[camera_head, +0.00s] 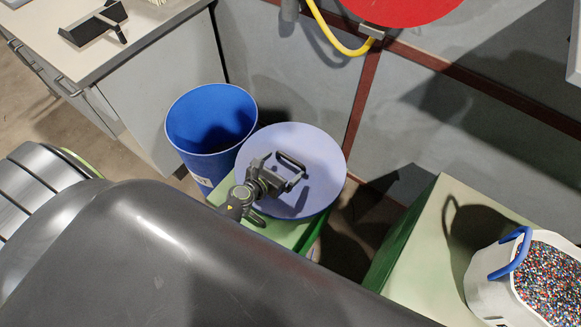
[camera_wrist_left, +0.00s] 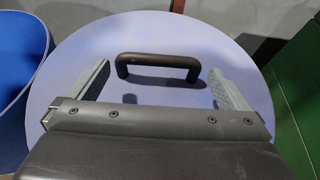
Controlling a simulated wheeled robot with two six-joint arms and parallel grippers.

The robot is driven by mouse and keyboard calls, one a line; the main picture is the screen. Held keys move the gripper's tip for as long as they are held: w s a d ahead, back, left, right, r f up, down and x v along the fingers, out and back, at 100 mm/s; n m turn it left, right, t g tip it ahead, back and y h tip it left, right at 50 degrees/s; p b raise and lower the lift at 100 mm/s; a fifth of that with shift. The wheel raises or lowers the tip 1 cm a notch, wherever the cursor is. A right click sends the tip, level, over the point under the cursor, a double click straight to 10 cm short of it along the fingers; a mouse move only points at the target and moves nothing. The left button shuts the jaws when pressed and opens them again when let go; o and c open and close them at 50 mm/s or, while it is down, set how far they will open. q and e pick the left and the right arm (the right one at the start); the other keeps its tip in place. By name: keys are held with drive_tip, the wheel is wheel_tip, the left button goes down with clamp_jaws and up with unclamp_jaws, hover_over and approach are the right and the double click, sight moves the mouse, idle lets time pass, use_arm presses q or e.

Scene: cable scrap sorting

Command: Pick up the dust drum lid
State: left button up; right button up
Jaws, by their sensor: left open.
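The dust drum lid (camera_head: 319,182) is a round, flat, pale blue-violet disc lying on a green-topped stand in the head view. In the left wrist view the lid (camera_wrist_left: 150,32) fills most of the picture, with its black bar handle (camera_wrist_left: 158,66) standing up from it. My left gripper (camera_head: 288,172) is over the lid. In the wrist view the left gripper (camera_wrist_left: 160,88) is open, its two fingers apart on either side of the handle, which lies ahead between them. Nothing is between the fingertips that they touch. My right gripper is not in view.
An open blue drum (camera_head: 212,118) stands left of the lid. A green cabinet (camera_head: 433,235) at right carries a white bin (camera_head: 487,292) of coloured granules. A grey wall lies behind.

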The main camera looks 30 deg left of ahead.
sight(289, 160)
use_arm(q)
drive_tip(key=b+x, duration=0.1)
drive_tip(key=x, duration=0.4)
drive_tip(key=shift+w+f+b, duration=0.1)
drive_tip(key=shift+w+b, duration=0.05)
drive_tip(key=shift+b, duration=0.2)
drive_tip(key=c, duration=0.8)
drive_tip(key=shift+c, duration=1.1)
